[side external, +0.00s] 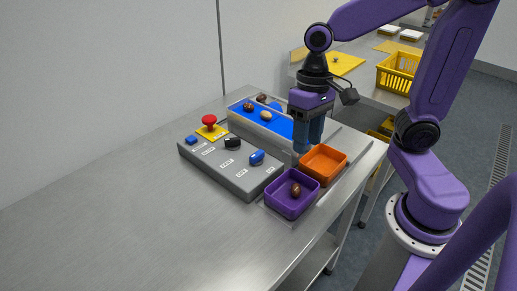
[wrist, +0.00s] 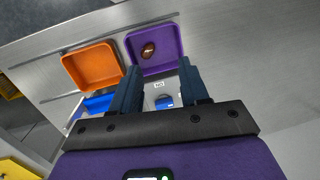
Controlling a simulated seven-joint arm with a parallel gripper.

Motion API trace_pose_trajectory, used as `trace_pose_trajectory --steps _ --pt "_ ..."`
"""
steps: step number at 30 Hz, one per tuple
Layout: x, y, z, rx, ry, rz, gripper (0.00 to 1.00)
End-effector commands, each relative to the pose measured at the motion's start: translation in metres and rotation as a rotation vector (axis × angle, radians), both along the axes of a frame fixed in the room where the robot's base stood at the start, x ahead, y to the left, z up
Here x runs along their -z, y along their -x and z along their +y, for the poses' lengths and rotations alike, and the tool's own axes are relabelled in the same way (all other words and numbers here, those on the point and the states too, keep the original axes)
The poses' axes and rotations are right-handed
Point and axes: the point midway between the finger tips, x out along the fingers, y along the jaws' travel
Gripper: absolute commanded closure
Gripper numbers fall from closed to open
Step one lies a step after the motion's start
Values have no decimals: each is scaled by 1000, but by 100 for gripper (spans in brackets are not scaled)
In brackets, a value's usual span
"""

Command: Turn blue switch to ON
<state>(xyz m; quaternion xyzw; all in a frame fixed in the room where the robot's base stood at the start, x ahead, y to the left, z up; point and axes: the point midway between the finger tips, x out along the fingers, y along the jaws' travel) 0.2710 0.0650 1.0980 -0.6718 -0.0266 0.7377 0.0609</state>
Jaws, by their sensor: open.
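The blue switch (side external: 257,157) is a knob near the right end of a grey control panel (side external: 222,168). Its small labels are too small to read surely. In the wrist view the blue switch (wrist: 163,101) shows partly between my fingers, beyond the gripper's body. My gripper (side external: 303,146) points down and is open and empty. It is right of the switch in the side view, near the orange tray and the end of the blue belt. In the wrist view its fingertips (wrist: 159,72) are apart, with the switch seen through the gap, not gripped.
The panel also carries a red mushroom button (side external: 209,121), a black knob (side external: 233,142) and a small blue button (side external: 191,140). Dates lie on the blue belt (side external: 278,127). A purple tray (side external: 290,207) holds one date; an orange tray (side external: 322,166) looks empty. The table's left is clear.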

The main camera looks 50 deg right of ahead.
Motion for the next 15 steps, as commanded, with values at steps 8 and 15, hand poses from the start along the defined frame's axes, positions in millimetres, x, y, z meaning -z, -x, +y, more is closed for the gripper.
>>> trace_pose_trajectory --steps 8,15 --pt "-13 -69 -19 628 -43 117 55" --pt "-24 -121 -51 1132 -97 229 55"
